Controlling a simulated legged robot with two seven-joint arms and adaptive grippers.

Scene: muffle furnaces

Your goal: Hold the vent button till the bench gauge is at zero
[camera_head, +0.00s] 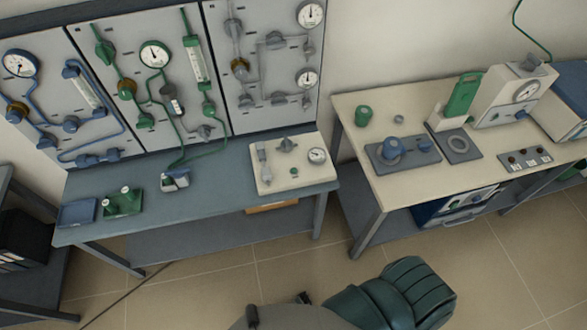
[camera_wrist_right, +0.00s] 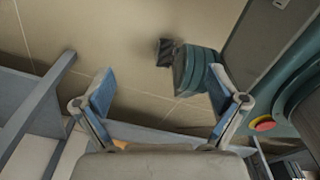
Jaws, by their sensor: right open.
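A cream box (camera_head: 270,178) lies on the blue-grey bench at the centre. It carries a small round gauge (camera_head: 317,155) at its right, a grey valve (camera_head: 287,145), and a small green button (camera_head: 294,173) near its front edge. The gauge's needle is too small to read. My right gripper (camera_wrist_right: 160,85) is open in the right wrist view, with its two blue-padded fingers wide apart and nothing between them. Tiled floor lies behind the fingers. I cannot make out this gripper in the head view. My left gripper is not in view.
The blue-grey bench (camera_head: 222,198) also holds a blue tray (camera_head: 77,213), a green holder (camera_head: 122,203) and a small device (camera_head: 175,180). Gauge panels (camera_head: 275,75) stand behind. The cream table (camera_head: 395,192) at right holds several instruments. A floor gap separates the two benches' fronts.

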